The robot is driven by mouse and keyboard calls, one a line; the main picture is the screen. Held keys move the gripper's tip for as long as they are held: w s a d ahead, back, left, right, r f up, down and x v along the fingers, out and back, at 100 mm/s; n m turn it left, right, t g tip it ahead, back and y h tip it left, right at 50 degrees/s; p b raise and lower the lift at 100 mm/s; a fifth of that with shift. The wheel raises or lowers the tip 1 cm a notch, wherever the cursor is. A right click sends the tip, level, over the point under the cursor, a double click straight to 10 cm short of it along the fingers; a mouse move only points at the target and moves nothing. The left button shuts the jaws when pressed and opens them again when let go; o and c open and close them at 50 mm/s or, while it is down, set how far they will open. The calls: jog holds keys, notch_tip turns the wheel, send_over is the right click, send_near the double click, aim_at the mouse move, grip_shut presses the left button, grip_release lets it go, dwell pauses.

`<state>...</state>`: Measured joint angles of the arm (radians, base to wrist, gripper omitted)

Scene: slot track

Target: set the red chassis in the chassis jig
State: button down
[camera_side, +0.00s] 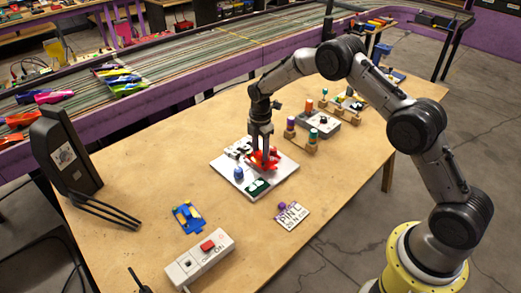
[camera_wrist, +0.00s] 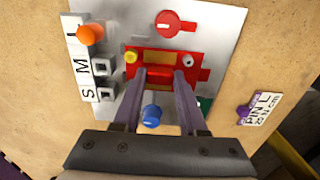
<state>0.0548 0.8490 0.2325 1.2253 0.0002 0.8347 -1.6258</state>
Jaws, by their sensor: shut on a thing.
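The red chassis (camera_side: 265,159) is between my gripper's fingers, over the white jig plate (camera_side: 282,172) in the side view. In the wrist view the red chassis (camera_wrist: 167,62) lies across the two fingertips of my gripper (camera_wrist: 165,76), which is shut on it. The jig plate (camera_wrist: 128,22) also shows there under the chassis. I cannot tell whether the chassis touches the plate or is held just above it. My fingers hide part of the chassis. A blue knob (camera_wrist: 152,116) stands between the fingers, and a red round dial (camera_wrist: 168,23) is beyond the chassis.
On the jig, a white strip marked S, M, L (camera_wrist: 84,62) carries an orange knob (camera_wrist: 91,34). A PIN L card (camera_side: 291,215), a switch box (camera_side: 200,258) and a blue and yellow piece (camera_side: 188,217) lie on the table. Wooden holders (camera_side: 300,137) stand behind the jig.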

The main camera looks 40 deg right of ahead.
jog(key=shift+f, duration=0.8)
dwell(1.4)
jog(key=shift+c, duration=1.8)
grip_release()
